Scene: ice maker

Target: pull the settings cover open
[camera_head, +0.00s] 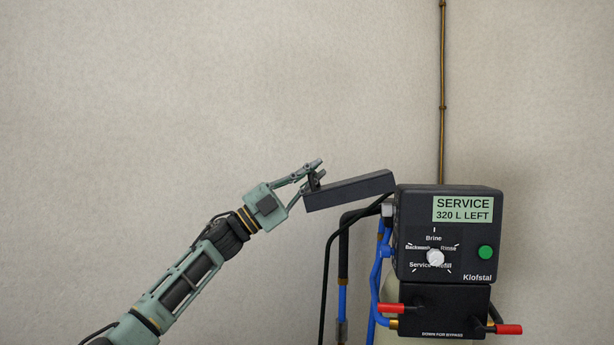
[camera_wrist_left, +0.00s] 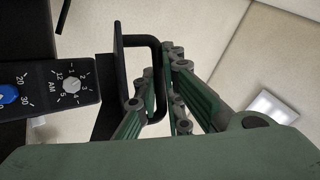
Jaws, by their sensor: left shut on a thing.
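The settings cover (camera_head: 352,190) is a dark slab sticking out to the left from the upper left edge of the black control head (camera_head: 418,212). It stands swung away from the head. My left gripper (camera_head: 317,173) is at its far left end, shut on its handle. In the left wrist view, the black looped handle (camera_wrist_left: 158,85) runs beside and between the green fingers (camera_wrist_left: 168,92); exact contact is partly hidden. A settings panel with a grey "12 AM" dial (camera_wrist_left: 71,85) and a blue knob (camera_wrist_left: 8,93) is exposed there. My right gripper is not in view.
The control head's front carries a display (camera_head: 462,209), a white knob (camera_head: 435,257) and a green button (camera_head: 486,252). Below are a bypass block (camera_head: 440,310) with red levers (camera_head: 508,329), and blue and black hoses left of it. The wall area left of the cover is clear.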

